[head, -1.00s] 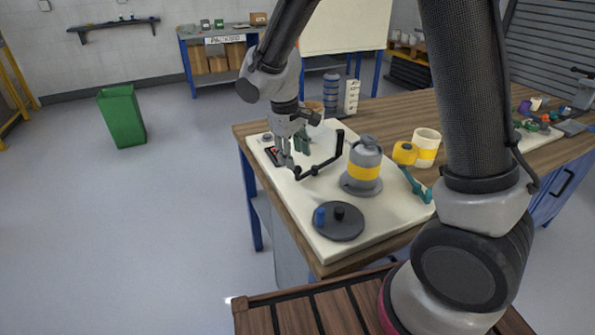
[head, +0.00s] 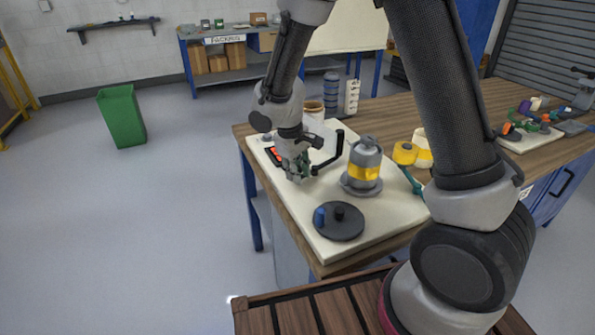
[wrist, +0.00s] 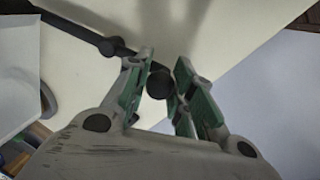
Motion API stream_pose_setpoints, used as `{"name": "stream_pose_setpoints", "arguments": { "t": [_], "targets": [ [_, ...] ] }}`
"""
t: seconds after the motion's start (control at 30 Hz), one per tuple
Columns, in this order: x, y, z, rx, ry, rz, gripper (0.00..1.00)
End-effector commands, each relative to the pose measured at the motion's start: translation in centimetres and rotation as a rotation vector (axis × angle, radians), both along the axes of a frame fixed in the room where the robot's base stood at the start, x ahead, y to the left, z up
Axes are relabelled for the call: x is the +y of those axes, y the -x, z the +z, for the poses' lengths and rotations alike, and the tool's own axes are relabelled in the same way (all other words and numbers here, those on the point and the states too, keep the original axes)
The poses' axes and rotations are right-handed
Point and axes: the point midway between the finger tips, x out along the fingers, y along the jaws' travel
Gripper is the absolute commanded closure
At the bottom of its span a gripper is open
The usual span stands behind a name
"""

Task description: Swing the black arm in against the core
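The black arm (head: 326,162) is a thin jointed rod with an upright black post, on the pale board left of the core (head: 365,165). The core is a grey cylinder with a yellow band on a round grey base; a gap shows between it and the arm. My gripper (head: 298,173) is low over the board at the arm's left end, and hides that end in the head view.
A dark round plate (head: 340,225) with a blue peg and a black peg lies in front of the core. Yellow and white rolls (head: 404,153) and a teal tool (head: 411,182) are at its right. A white pot (head: 314,125) stands behind the gripper. The board's front left is clear.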

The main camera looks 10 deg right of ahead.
Motion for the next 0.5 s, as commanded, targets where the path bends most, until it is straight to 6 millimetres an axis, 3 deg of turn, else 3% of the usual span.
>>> {"name": "stream_pose_setpoints", "arguments": {
  "t": [0.5],
  "targets": [
    [0.30,-0.60,0.04,-0.001,0.000,-0.081,1.00]
  ]
}}
